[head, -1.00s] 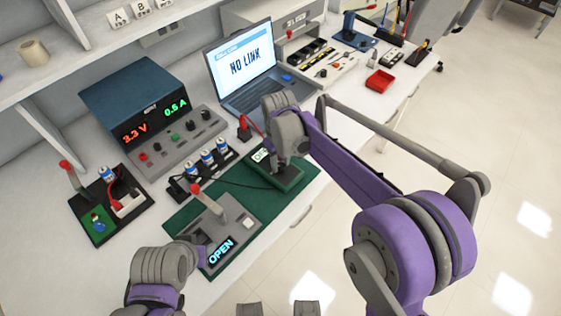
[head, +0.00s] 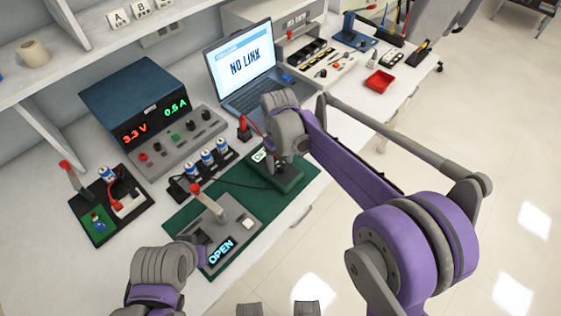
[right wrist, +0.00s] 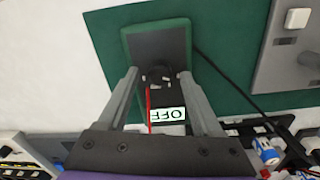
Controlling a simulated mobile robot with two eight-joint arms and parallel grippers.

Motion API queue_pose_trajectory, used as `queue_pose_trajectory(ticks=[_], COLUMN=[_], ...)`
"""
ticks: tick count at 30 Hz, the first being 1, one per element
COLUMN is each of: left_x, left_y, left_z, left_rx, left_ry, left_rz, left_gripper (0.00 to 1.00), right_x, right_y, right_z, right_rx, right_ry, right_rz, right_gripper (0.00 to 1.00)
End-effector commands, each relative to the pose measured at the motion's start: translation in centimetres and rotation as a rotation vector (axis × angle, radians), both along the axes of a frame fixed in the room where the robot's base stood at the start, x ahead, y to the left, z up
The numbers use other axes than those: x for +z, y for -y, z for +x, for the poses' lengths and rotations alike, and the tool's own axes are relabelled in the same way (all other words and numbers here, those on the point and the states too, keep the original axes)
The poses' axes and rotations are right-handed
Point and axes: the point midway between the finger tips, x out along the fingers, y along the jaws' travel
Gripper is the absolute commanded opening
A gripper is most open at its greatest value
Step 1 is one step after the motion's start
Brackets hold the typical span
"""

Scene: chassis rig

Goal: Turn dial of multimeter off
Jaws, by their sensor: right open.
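The multimeter (head: 288,185) is a dark device with a green edge, lying on the green mat, partly hidden by my right gripper in the head view. In the right wrist view the multimeter (right wrist: 155,42) shows a small display (right wrist: 167,115) reading OFF. Its dial (right wrist: 158,77) sits between my right fingers. My right gripper (right wrist: 159,74) is open, its fingers on either side of the dial; I cannot tell whether they touch it. It shows above the multimeter in the head view (head: 273,166). My left gripper (head: 203,252) is low at the left, near the OPEN display; its jaws are unclear.
A grey lever switch unit (head: 214,222) reads OPEN, left of the multimeter. A power supply (head: 150,110) reads 3.3 V and 0.5 A. A laptop (head: 245,65) shows NO LINK. A cell holder (head: 205,172) and a black cable lie close by.

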Motion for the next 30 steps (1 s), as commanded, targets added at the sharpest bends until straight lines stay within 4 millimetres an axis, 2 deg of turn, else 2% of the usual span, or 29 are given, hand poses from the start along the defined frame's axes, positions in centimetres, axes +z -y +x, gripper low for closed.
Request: queue_pose_trajectory(ticks=[9,15,21,30], left_x=[0.7,1.0,1.1,1.1], left_y=[0.0,0.0,0.0,0.0], left_z=[0.1,0.1,0.1,0.1], left_rx=[0.0,0.0,0.0,0.0], left_ry=[0.002,0.003,0.003,0.003], left_rz=[0.0,0.0,0.0,0.0], left_gripper=[0.5,0.5,0.5,0.5], right_x=[6.0,9.1,10.3,10.3], right_y=[-0.1,-0.2,-0.2,-0.2], right_z=[-0.1,-0.1,-0.1,-0.1], right_rx=[0.0,0.0,0.0,0.0], right_ry=[0.0,0.0,0.0,0.0], right_rz=[0.0,0.0,0.0,0.0], right_gripper=[0.67,0.67,0.67,0.67])
